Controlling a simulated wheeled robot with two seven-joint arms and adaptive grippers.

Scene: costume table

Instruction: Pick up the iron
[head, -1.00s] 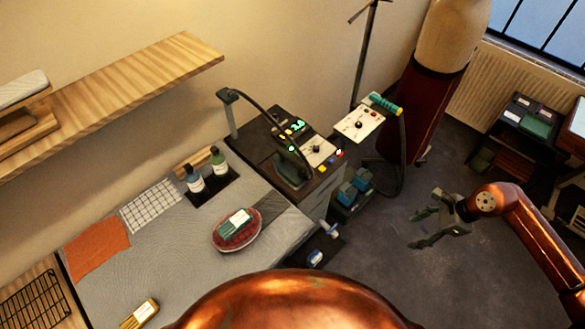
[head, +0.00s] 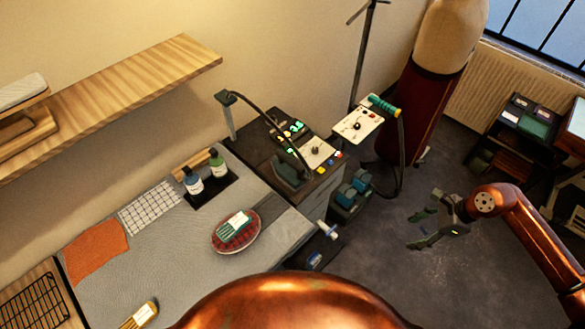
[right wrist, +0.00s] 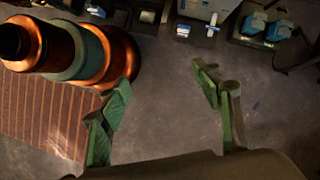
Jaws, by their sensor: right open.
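The iron (head: 290,173) appears as a dark, upright-looking shape on the dark steam station (head: 262,140) in the middle of the head view. A black hose arches over it from a post. Its exact outline blends into the dark top. My right gripper (head: 416,228) is open and empty over the floor, well to the right of the iron and apart from it. Its two green-padded fingers are spread wide in the right wrist view (right wrist: 163,84), with only floor between them. The iron cannot be made out in the right wrist view. My left gripper is out of view.
A control box with a teal-handled tool (head: 358,126) stands right of the station. A low bin (head: 350,208) with teal items is below. Floor around my right gripper is clear.

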